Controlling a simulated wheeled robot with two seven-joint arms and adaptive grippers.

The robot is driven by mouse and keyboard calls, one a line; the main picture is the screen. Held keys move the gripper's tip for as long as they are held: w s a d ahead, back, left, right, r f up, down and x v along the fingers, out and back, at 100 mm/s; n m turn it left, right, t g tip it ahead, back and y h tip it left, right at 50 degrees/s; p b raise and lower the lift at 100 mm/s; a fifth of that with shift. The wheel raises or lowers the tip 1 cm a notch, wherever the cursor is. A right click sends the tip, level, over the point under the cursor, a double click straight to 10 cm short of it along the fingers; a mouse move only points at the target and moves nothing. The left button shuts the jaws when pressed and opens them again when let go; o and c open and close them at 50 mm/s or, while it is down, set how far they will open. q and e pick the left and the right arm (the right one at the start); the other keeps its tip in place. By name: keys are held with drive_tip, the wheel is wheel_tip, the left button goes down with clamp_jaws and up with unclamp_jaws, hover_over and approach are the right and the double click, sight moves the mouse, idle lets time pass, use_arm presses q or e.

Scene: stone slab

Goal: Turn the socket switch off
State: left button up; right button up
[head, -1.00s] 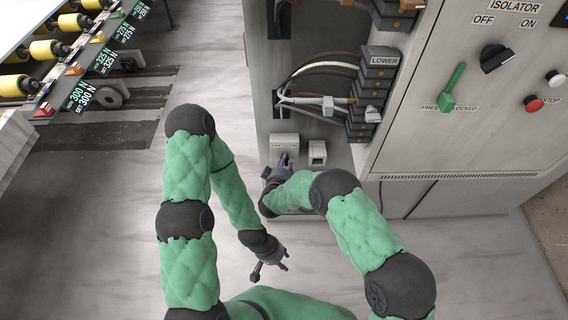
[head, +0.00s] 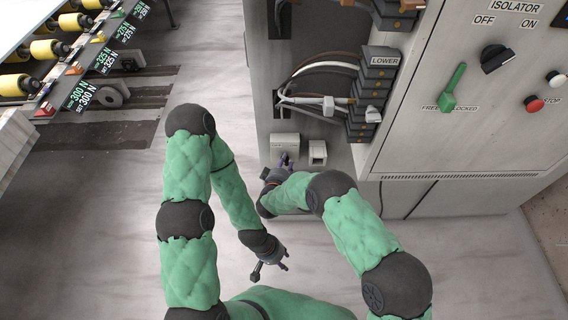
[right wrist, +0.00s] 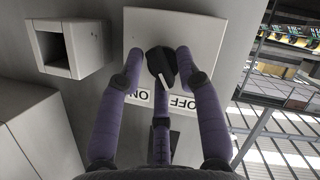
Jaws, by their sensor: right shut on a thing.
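The socket switch is a black knob (right wrist: 161,62) with a white pointer mark on a pale box (right wrist: 196,30). In the right wrist view the mark points down and slightly right, toward the OFF label (right wrist: 182,102); the ON label (right wrist: 150,97) is left of it. My right gripper (right wrist: 160,66) has its three purple fingers shut around the knob. In the head view the pale box (head: 284,142) is low on the cabinet, with my right gripper (head: 284,163) at its front; the knob is hidden there. My left gripper (head: 270,268) is open and empty, low over the floor.
A second pale box with a square opening (head: 317,153) stands right of the switch box. Above are cables (head: 315,95) and dark terminal blocks (head: 372,95). A cabinet panel (head: 420,140) with a green handle stands at right.

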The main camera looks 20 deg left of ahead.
drive_tip(key=shift+w+d, duration=0.15)
drive_tip(key=shift+d, duration=0.1)
idle(1.8)
drive_tip(key=o, duration=0.9)
drive_tip(key=shift+d, duration=0.1)
drive_tip(key=shift+c, duration=0.2)
drive_tip(key=shift+a, duration=0.2)
drive_tip(key=shift+r, duration=0.5)
wheel_tip(320, 180, up, 9)
drive_tip(key=shift+r, duration=0.1)
